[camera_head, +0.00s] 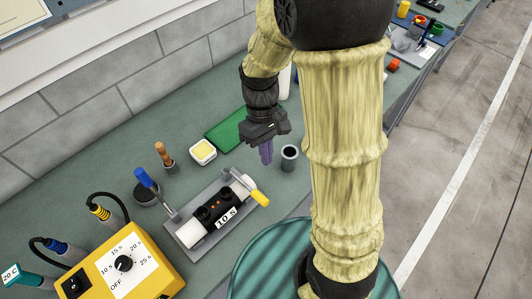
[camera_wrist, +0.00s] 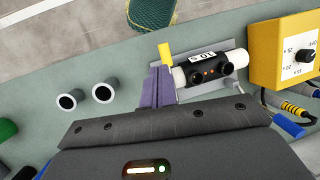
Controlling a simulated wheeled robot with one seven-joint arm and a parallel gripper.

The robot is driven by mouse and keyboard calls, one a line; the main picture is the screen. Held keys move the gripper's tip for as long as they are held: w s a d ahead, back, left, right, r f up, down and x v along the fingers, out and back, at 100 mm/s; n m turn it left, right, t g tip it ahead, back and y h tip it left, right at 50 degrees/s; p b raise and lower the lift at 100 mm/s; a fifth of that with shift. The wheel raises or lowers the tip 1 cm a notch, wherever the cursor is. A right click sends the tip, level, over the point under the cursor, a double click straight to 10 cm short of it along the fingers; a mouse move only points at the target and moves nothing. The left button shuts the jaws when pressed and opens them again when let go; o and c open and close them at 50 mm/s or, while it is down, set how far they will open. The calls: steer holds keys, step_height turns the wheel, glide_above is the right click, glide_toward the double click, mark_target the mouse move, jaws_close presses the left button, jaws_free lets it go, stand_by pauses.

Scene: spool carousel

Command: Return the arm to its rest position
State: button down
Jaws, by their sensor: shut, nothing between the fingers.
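My arm, in a pale yellow cover, reaches over the bench (camera_head: 110,165) in the head view. My gripper (camera_head: 267,158) hangs above the bench with its purple fingers pointing down. The fingers are together, with nothing between them. They also show in the wrist view (camera_wrist: 156,84), above my dark gripper body. In the head view the gripper is behind the black and white cylinder unit marked 10 S (camera_head: 213,210) and left of a grey cup (camera_head: 289,157). I see no contact between the fingers and either thing.
The unit sits in a grey tray (camera_head: 183,236) beside a yellow handle (camera_head: 260,198). A yellow dial box (camera_head: 150,265), a blue-handled tool (camera_head: 146,178) and a green mat (camera_head: 232,127) are on the bench. A round teal top (camera_head: 262,262) stands at the front. Open floor (camera_head: 465,170) lies right.

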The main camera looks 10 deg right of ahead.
steer(key=shift+s+d+r, duration=0.1)
steer(key=shift+s, duration=0.1)
stand_by(0.3)
steer(key=d+m+t+b, duration=0.1)
steer(key=d+m+t, duration=0.5)
steer(key=shift+s+d+m+t+b, duration=0.3)
steer(key=shift+s+d, duration=0.05)
stand_by(0.4)
